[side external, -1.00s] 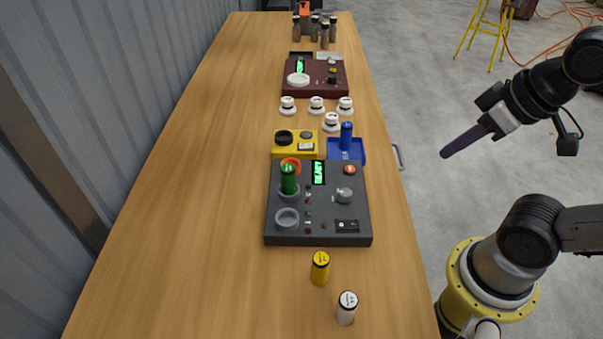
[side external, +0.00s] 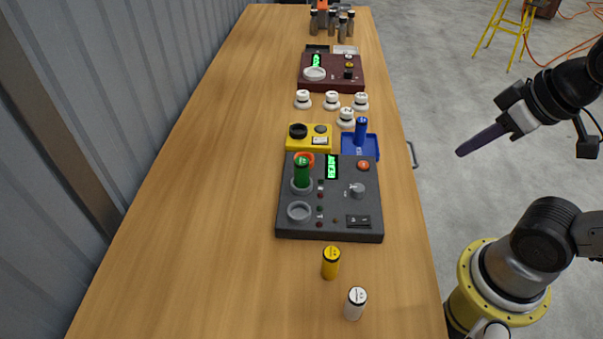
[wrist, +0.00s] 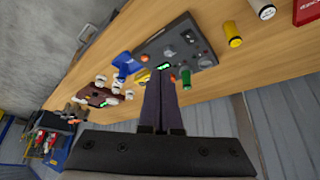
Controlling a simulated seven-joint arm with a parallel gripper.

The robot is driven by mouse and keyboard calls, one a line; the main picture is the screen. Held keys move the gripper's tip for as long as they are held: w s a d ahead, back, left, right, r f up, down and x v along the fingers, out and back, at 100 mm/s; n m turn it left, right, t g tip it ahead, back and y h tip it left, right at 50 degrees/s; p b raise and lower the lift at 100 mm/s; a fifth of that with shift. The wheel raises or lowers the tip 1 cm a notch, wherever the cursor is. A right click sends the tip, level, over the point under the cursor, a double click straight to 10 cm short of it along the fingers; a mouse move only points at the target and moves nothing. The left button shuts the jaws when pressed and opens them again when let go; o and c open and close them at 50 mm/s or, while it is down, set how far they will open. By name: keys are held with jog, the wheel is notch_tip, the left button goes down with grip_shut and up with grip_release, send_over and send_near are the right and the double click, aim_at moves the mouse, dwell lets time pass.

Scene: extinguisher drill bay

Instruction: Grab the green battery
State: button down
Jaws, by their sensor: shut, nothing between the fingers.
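The green battery (side external: 302,173) stands upright in the upper round socket at the left of the dark grey console (side external: 331,222). In the wrist view the green battery (wrist: 186,78) shows just right of my fingertips, in the background. My gripper (side external: 460,153) is off the right side of the table, over the floor, well apart from the battery. Its dark fingers are together and empty; in the wrist view my gripper (wrist: 160,72) covers part of the scene.
A yellow battery (side external: 331,262) and a white battery (side external: 355,303) stand in front of the console. A blue tray (side external: 372,147) with a blue battery (side external: 361,130), a yellow box (side external: 308,143) and several white knobs stand behind it. The table's left side is clear.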

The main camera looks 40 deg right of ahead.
jog(key=shift+c, duration=1.8)
grip_release()
